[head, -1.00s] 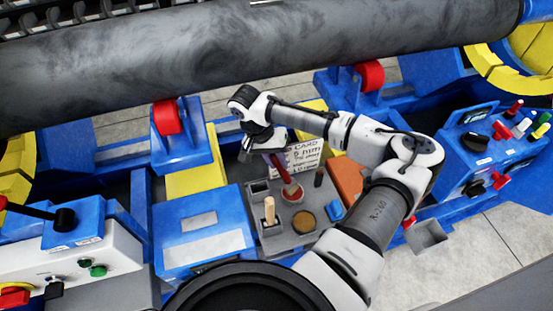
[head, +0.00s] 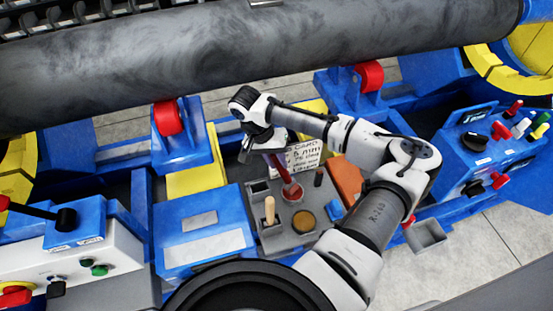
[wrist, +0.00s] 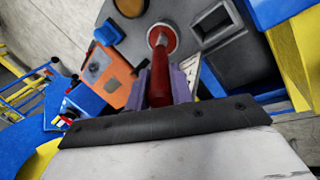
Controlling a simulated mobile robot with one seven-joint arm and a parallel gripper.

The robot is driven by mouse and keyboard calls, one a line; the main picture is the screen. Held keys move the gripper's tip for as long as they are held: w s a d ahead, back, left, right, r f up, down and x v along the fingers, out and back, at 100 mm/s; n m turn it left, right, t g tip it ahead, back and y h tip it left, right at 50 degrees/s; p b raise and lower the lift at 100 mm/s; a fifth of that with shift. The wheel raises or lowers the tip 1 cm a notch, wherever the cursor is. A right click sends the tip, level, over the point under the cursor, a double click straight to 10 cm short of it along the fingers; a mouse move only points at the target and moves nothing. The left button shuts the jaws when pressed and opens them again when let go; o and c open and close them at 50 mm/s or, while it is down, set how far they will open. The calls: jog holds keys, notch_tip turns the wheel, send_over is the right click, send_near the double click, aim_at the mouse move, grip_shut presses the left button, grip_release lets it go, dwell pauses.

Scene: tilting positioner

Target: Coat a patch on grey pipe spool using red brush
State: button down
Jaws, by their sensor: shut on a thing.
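The grey pipe spool (head: 250,50) lies across the top of the head view, above red rollers. My gripper (head: 262,150) is over the grey tool tray (head: 258,187), below the pipe. It is shut on the red brush (head: 286,172), which slants down with its lower end at a round red pot (head: 292,194) in the tray. In the wrist view the red brush (wrist: 160,75) stands between the purple-grey fingers, its far end inside the pot's pale rim. Whether its bristles touch the pot's contents is hidden. No coated patch shows on the visible pipe.
The tray also holds a wooden-handled tool (head: 269,210), a brown round pot (head: 303,221) and a dark peg (head: 319,177). A written card (head: 304,155) stands behind. Control boxes with levers sit left and right (head: 485,145). Blue frame parts surround the tray.

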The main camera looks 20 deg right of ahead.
jog(key=shift+f, duration=0.1)
notch_tip(320, 180, up, 5)
jog(key=p, duration=0.4)
jog(key=shift+r, duration=1.05)
